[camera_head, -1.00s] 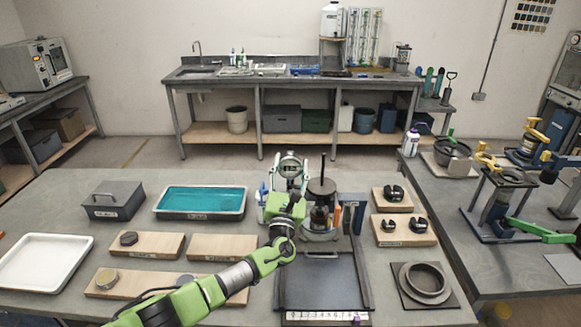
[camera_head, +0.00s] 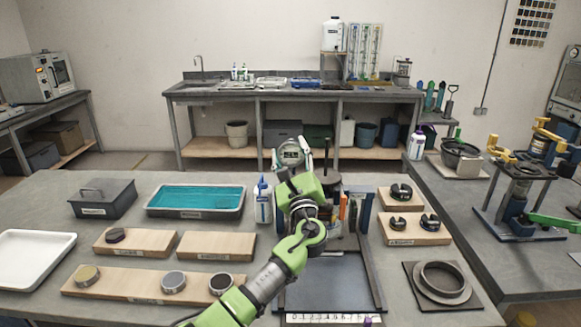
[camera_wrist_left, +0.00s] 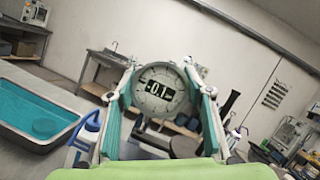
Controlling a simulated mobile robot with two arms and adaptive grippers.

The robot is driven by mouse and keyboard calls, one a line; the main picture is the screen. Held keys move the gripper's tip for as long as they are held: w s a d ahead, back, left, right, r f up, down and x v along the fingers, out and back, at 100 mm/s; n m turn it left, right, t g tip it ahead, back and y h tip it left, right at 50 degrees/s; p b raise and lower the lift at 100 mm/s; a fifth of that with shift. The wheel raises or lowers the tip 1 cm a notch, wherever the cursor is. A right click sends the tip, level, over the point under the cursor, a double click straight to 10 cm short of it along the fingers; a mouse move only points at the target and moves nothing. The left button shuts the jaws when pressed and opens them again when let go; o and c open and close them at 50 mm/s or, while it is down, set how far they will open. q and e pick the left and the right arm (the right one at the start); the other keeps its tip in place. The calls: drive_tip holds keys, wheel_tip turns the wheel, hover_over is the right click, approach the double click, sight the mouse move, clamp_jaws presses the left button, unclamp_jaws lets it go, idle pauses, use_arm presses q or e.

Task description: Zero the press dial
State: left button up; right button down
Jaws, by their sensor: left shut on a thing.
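The press dial (camera_head: 291,152) is a round grey gauge with a dark readout, in front of the press at the middle of the near bench. In the left wrist view the dial (camera_wrist_left: 158,91) fills the space between my fingers and its readout looks like -0.1. My left gripper (camera_head: 292,158) is shut on the dial, with one finger on each side of its rim. The press (camera_head: 328,178) stands behind and is partly hidden by my arm.
A white-blue bottle (camera_head: 263,201) stands just left of the gripper. A teal-filled tray (camera_head: 196,214) lies further left, with wooden boards in front. A dark plate (camera_head: 325,280) lies before the press. Boards with black rings (camera_head: 415,240) are at right.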

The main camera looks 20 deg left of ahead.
use_arm(q)
drive_tip(key=n+g+y+b, duration=0.1)
drive_tip(key=n+b, duration=0.1)
drive_tip(key=n, duration=0.1)
drive_tip(key=shift+f+n, duration=0.15)
drive_tip(key=shift+n, duration=0.25)
drive_tip(key=shift+n+g+y+b, duration=0.4)
drive_tip(key=shift+n+g+b, duration=0.45)
drive_tip(key=shift+n, duration=0.65)
drive_tip(key=shift+a, duration=0.1)
drive_tip(key=o, duration=1.1)
drive_tip(key=shift+o, duration=0.2)
drive_tip(key=v, duration=1.2)
